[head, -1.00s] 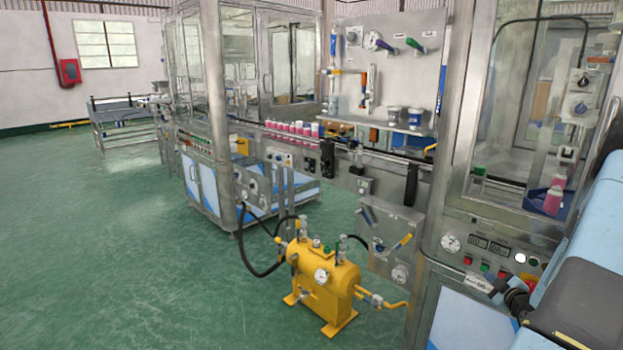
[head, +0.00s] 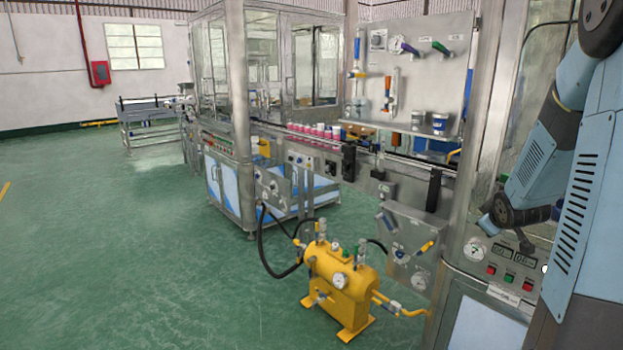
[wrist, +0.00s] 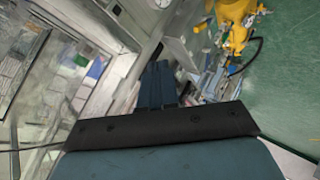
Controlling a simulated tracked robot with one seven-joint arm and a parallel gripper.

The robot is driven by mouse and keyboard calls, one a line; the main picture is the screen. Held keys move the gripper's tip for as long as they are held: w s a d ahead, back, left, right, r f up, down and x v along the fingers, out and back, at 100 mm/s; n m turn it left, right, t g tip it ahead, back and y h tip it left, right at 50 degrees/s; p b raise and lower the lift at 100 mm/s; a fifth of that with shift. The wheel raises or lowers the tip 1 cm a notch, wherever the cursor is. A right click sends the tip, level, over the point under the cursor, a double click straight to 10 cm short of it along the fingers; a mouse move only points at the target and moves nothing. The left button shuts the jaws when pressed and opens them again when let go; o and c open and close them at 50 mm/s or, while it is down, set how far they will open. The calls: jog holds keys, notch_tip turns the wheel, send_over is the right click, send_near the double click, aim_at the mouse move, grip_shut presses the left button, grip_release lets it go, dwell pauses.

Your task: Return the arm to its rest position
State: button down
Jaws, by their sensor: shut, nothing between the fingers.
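My arm (head: 578,170) stands folded at the right edge of the head view, in front of the glazed machine cabinet. It hangs with its lower end near the control panel. In the wrist view my gripper (wrist: 158,68) shows as two dark blue fingers beyond a black bracket. The fingers are together with nothing between them. They point toward the machine front and are apart from the surfaces behind them, as far as I can tell.
A control panel (head: 503,270) with gauge and buttons lies close to the arm. A yellow tank (head: 342,287) with hoses stands on the green floor. Open floor (head: 120,260) lies to the left.

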jog(key=s+a+r+m+g+y, duration=0.1)
jog(key=s+a+r, duration=0.3)
jog(key=s+a, duration=0.4)
jog(key=s+a+r+m+g+y, duration=0.1)
jog(key=s+a+r+m+g, duration=0.1)
jog(key=s+a+r, duration=0.3)
jog(key=s+a+r+m+g+y, duration=0.1)
jog(key=s+a+r+m, duration=0.2)
jog(key=s+a, duration=0.7)
jog(key=s+r, duration=0.1)
jog(key=s, duration=0.4)
jog(key=shift+s+a+r, duration=0.2)
jog(key=shift+s+a, duration=0.1)
jog(key=shift+a, duration=0.1)
